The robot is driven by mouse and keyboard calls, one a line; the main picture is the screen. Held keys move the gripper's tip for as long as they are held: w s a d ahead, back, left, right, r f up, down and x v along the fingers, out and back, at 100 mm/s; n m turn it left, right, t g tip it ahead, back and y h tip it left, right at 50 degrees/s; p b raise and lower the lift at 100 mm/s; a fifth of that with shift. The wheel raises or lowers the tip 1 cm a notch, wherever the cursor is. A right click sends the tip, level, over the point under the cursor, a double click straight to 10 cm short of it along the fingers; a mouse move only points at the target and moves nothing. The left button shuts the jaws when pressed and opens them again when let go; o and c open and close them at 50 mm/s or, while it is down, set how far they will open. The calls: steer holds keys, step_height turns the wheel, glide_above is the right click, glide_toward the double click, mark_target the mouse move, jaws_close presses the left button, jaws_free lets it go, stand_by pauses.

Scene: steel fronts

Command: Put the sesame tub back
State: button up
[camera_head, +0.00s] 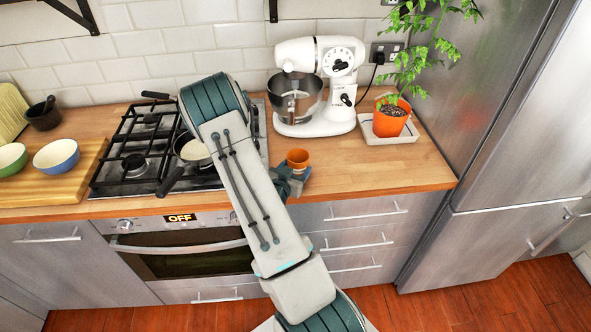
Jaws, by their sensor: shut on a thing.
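A small orange-brown tub (298,157), which I take to be the sesame tub, stands upright with its open top showing, just right of my arm. My gripper (299,172) is shut on it, low on its side. The tub is over the wooden counter (370,178) near the front edge, right of the hob. I cannot tell whether its base touches the counter. My arm hides part of the gripper and the area behind it. Its contents are too small to make out.
A white stand mixer (341,107) and a potted plant (391,117) on a tray stand at the back right. The gas hob (135,165) holds a pan (192,152). Bowls (56,155) sit on a board at left. The fridge (500,150) bounds the right. The right counter front is clear.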

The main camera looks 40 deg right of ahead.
steer(key=o, duration=1)
steer(key=shift+f, duration=0.1)
steer(key=b+v, duration=0.3)
steer(key=v, duration=0.8)
steer(key=w+a+r+n+y, duration=0.25)
steer(key=a+r+y, duration=0.25)
steer(key=a+y, duration=0.3)
steer(key=w+a+r+n+y, duration=0.1)
steer(key=a+r+n+y, duration=0.3)
steer(key=a, duration=0.6)
steer(key=s+r+n+g+y, duration=0.1)
steer(key=s+r+n+g, duration=0.1)
steer(key=s+r, duration=0.3)
steer(key=s+a+r+n+g, duration=0.1)
steer(key=s+r+n, duration=0.3)
steer(key=s, duration=0.9)
steer(key=shift+s+a+r+g+y, duration=0.2)
steer(key=shift+s+r+g+y, duration=0.15)
steer(key=shift+r, duration=0.5)
